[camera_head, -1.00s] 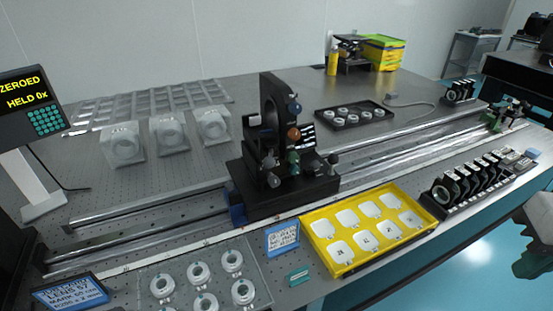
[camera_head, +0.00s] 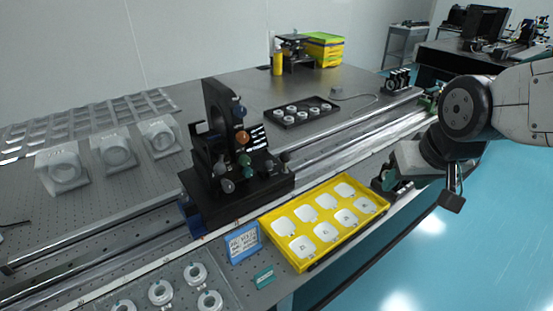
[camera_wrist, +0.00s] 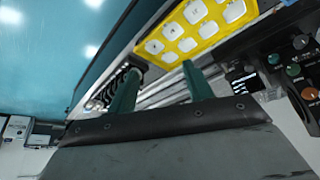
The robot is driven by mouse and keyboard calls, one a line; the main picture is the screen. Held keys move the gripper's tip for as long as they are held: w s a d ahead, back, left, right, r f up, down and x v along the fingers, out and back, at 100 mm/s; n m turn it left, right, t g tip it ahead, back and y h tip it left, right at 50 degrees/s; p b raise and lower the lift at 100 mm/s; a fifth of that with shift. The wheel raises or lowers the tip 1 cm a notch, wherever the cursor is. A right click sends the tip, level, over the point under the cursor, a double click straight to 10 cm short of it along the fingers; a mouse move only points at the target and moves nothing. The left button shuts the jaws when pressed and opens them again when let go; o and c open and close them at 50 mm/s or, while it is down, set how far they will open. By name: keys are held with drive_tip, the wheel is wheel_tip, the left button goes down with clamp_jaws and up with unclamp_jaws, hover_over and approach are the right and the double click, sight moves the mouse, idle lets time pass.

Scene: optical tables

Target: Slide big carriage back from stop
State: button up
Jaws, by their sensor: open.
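The big black carriage (camera_head: 235,190) sits on the twin rails (camera_head: 330,150) left of centre in the head view. It bears an upright ring mount (camera_head: 222,110) and several coloured knobs. Part of it shows at the right edge of the wrist view (camera_wrist: 295,62). My gripper (camera_head: 420,185) is at the right in the head view, over the table's front edge, well apart from the carriage. In the wrist view its two green fingers (camera_wrist: 157,85) are spread with nothing between them. The stop cannot be clearly made out.
A yellow tray (camera_head: 268,222) with white pieces lies in front of the carriage, beside a blue-framed label (camera_head: 243,242). A black tray of rings (camera_head: 268,114) lies behind the rails. White mounts (camera_head: 114,153) stand at the left. Rail right of the carriage looks clear.

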drive_tip(key=w+a+f+t+y, duration=0.1)
drive_tip(key=w+a+f+t, duration=0.15)
drive_tip(key=w, duration=0.35)
drive_tip(key=w+a+f+t, duration=0.1)
drive_tip(key=w+a+f, duration=0.15)
drive_tip(key=w, duration=0.35)
drive_tip(key=n+t+y, duration=0.2)
drive_tip(key=t+y, duration=0.4)
drive_tip(key=t, duration=0.2)
approach(288, 161)
drive_tip(key=x, duration=0.4)
drive_tip(key=shift+x, duration=3.75)
clamp_jaws()
